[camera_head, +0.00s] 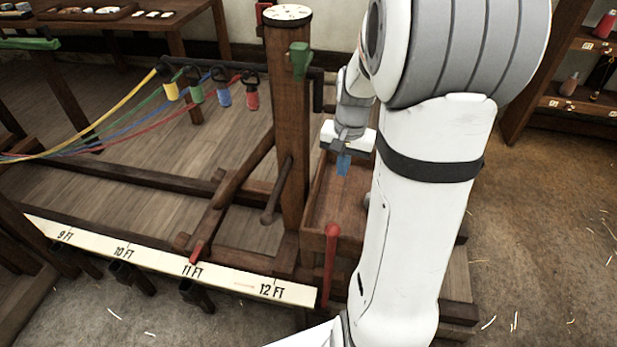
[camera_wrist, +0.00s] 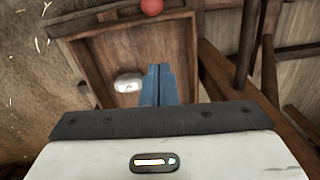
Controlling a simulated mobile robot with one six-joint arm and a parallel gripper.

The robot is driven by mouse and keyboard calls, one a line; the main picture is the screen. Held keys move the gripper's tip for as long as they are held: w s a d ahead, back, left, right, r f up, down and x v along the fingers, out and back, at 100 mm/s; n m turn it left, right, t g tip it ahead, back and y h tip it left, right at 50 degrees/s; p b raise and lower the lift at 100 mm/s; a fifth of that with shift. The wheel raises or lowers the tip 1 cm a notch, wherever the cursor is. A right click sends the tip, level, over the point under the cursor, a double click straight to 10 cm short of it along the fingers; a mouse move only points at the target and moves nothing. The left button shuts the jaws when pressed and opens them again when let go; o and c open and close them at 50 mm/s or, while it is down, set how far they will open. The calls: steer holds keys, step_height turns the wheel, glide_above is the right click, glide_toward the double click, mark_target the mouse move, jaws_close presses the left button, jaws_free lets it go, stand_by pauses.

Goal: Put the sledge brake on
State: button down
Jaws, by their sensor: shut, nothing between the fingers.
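The sledge (camera_head: 291,150) is a dark wooden frame with a thick upright post and a box (camera_head: 318,197) on its right part. An upright red lever with a round knob (camera_head: 331,262) stands at the box's near corner, likely the brake. Its red knob (camera_wrist: 152,6) also shows at the top edge of the wrist view. My gripper (camera_head: 343,166) is above the box, beyond the red lever and not touching it. Its blue fingers (camera_wrist: 158,84) are shut and empty. My arm hides part of the box and the sledge's right side.
A pale lump (camera_wrist: 128,82) lies in the box. Yellow, green, blue and red strands hang from hooks (camera_head: 222,75) left of the post. A footage scale (camera_head: 160,258) runs along the near rail. A red-tipped lever (camera_head: 197,251) sits low on the frame. Shelves (camera_head: 575,75) stand right.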

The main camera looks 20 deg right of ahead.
steer(key=shift+m, duration=0.7)
steer(key=d+f, duration=0.1)
steer(key=w+f, duration=0.1)
steer(key=f, duration=0.1)
steer(key=d+f+b, duration=0.1)
steer(key=f, duration=0.1)
steer(key=shift+w+d, duration=0.2)
steer(key=shift+d, duration=0.1)
steer(key=s+a+f+b, duration=0.1)
steer(key=f, duration=0.4)
steer(key=s+a+f+b, duration=0.1)
steer(key=s+a+f, duration=0.1)
steer(key=f, duration=0.3)
steer(key=shift+a+f, duration=0.25)
steer(key=shift+f, duration=0.1)
